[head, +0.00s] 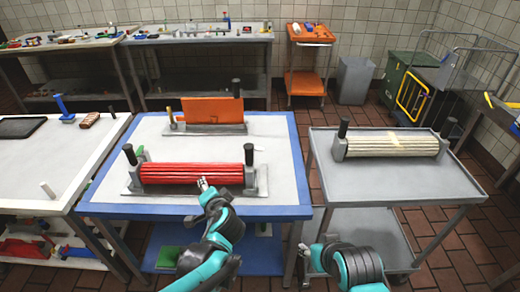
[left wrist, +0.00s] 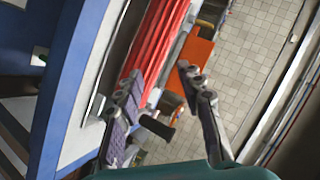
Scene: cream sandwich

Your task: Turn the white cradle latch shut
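The cradle with the cream bundle (head: 395,145) stands on the grey cart at the right. It has an upright dark handle (head: 343,128) at its left end and another dark handle (head: 449,127) at its right end. I cannot tell which part is the white latch. My left gripper (head: 204,185) is in front of the red bundle (head: 192,173) on the blue-edged table, away from the cream one. In the left wrist view my left gripper (left wrist: 159,75) is open and empty, with the red bundle (left wrist: 158,45) beyond it. My right gripper (head: 303,250) is low by the cart's left edge; its fingers are too small to read.
The red bundle's cradle has dark handles (head: 130,155) at its ends. An orange block (head: 207,110) stands behind it. A gap separates the blue-edged table (head: 290,212) from the cart (head: 400,190). The cart's front surface is clear.

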